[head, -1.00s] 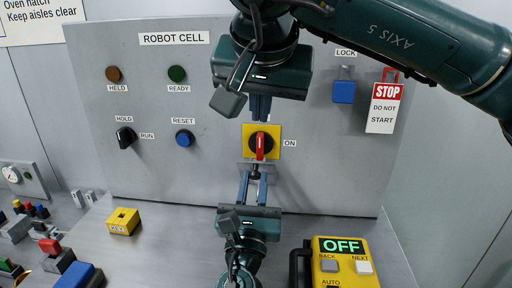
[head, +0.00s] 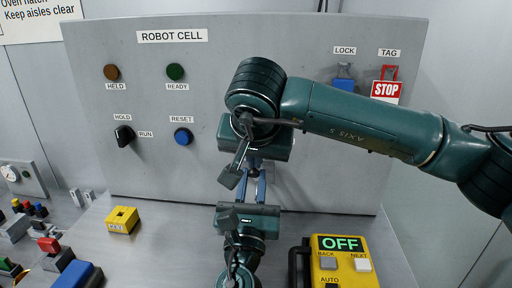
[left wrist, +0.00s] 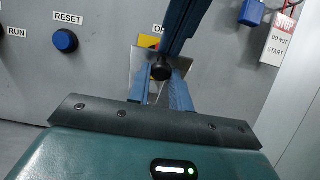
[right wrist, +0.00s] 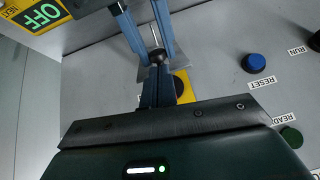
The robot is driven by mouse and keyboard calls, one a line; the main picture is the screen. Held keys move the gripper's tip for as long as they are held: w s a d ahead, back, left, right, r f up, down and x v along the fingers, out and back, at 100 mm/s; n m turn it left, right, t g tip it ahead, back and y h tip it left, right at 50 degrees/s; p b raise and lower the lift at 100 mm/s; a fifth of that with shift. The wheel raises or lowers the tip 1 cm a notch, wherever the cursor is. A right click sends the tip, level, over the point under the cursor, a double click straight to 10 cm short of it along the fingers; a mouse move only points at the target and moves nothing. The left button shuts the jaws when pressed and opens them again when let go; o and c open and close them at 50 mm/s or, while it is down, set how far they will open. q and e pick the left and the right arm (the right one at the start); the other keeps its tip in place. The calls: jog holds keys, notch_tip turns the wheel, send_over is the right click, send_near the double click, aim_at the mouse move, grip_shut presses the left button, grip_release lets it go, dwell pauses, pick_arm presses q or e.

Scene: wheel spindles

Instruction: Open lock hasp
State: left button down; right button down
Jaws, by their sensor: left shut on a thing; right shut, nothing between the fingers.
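The lock hasp is a grey metal plate with a dark round knob, just below the yellow switch plate. The hasp plate (left wrist: 143,72) and knob (left wrist: 161,70) show in the left wrist view; the knob also shows in the right wrist view (right wrist: 158,57). My left gripper (head: 258,178) reaches up from below and is shut on the hasp, its blue fingers on either side of a thin metal part. My right gripper (head: 254,163) comes from above, shut and empty, its fingertips close to the knob; contact is unclear. My right arm hides the switch and most of the hasp in the head view.
The yellow switch plate (right wrist: 184,88) is partly visible behind my fingers. The panel (head: 330,180) carries a blue padlock (head: 344,85), a red STOP tag (head: 386,90) and several buttons. A yellow pendant (head: 345,268) reading OFF and a yellow key block (head: 123,220) are on the table.

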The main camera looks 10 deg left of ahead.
pick_arm(q)
jog(key=shift+w+f, duration=0.1)
jog(key=shift+f, duration=0.2)
pick_arm(e)
jog(key=shift+f, duration=0.1)
jog(key=shift+s+f, duration=0.45)
jog(key=shift+f, duration=0.4)
pick_arm(q)
jog(key=c, duration=1.5)
grip_release()
pick_arm(e)
jog(key=shift+w+f, duration=0.1)
jog(key=shift+w, duration=0.1)
pick_arm(q)
jog(key=shift+o, duration=1.2)
jog(key=shift+r, duration=0.2)
